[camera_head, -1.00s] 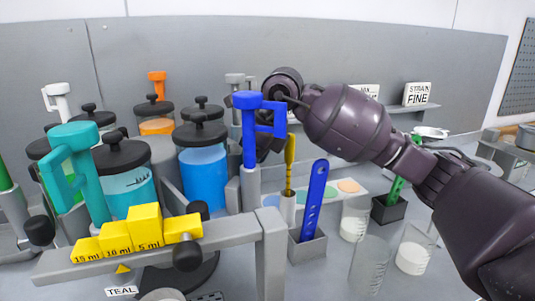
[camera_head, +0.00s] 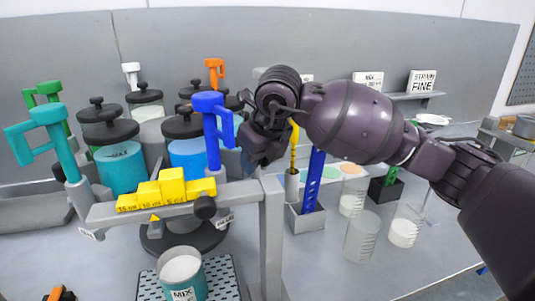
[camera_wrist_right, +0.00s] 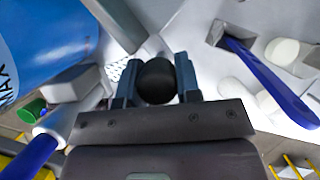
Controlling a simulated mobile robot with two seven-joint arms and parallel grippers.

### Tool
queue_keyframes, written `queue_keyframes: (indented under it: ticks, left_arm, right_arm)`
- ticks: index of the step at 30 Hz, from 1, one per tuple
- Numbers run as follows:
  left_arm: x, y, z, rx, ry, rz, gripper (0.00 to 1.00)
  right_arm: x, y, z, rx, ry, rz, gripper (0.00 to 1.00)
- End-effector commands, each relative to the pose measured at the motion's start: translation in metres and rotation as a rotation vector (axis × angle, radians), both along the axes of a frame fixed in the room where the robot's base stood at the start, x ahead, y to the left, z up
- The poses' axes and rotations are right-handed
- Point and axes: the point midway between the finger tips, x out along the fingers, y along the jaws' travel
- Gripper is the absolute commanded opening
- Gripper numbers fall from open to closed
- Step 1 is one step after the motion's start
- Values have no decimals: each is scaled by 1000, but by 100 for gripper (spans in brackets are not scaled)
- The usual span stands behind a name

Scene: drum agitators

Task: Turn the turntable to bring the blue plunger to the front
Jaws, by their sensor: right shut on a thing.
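The teal plunger (camera_head: 46,128) is at the left, left of the teal drum (camera_head: 121,173). Orange (camera_head: 215,70), white (camera_head: 132,75) and green (camera_head: 45,90) plungers stand farther back and left around the turntable, whose dark base (camera_head: 175,238) shows low in front. My right gripper (camera_head: 252,160) is right of the blue plunger; its fingers are mostly hidden. In the right wrist view, they are shut on a black round knob (camera_wrist_right: 156,80). My left gripper is not in view.
A grey rail (camera_head: 262,190) with the yellow block (camera_head: 165,190) crosses in front of the drums. A teal MIX beaker (camera_head: 183,280) stands on a perforated tray below. Glass beakers (camera_head: 362,237) and a holder with a blue strip (camera_head: 312,185) stand at the right.

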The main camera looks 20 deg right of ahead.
Motion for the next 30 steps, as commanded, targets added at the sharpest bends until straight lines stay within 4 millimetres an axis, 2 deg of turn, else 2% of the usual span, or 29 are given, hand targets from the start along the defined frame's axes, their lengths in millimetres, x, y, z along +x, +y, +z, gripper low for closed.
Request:
queue_keyframes:
  ticks: [3, 15, 30]
  left_arm:
    - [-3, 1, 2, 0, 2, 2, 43]
    - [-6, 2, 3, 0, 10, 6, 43]
    - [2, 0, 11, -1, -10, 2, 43]
  right_arm:
    - [-7, 11, 4, 6, -6, 15, 0]
    - [-26, 33, 4, 8, -7, 20, 0]
    - [-33, 42, 3, 8, -6, 19, 0]
